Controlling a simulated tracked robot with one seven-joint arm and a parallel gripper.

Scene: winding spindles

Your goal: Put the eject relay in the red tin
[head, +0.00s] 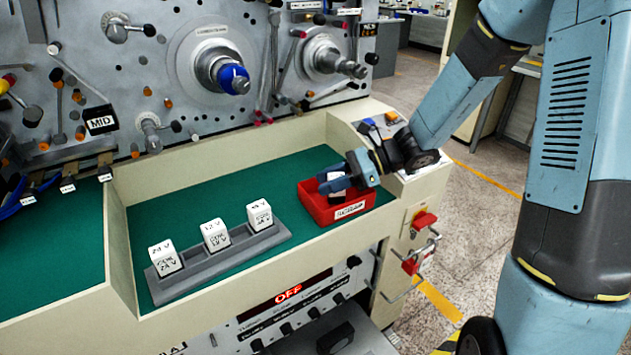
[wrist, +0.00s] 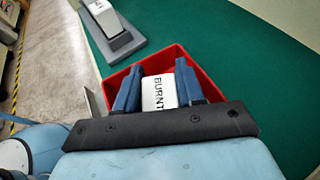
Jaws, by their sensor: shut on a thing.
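The red tin (head: 378,193) is an open box with a white label on its front, on the green surface at the right end of the bay. It also shows in the wrist view (wrist: 196,57). My gripper (head: 340,178) is over the tin, its fingers reaching down between the walls. It is shut on a white relay (wrist: 158,92), which reads "BURNT" in the wrist view, with a finger on each side (wrist: 156,88). The relay is within the tin's outline; I cannot tell if it touches the floor. No label reading "eject" is legible.
A grey rack (head: 225,258) left of the tin holds three white relays upright: left (head: 165,258), middle (head: 215,235) and right (head: 259,214). Cream walls edge the bay. The machine panel with spindles (head: 233,80) stands behind. Green surface behind the rack is clear.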

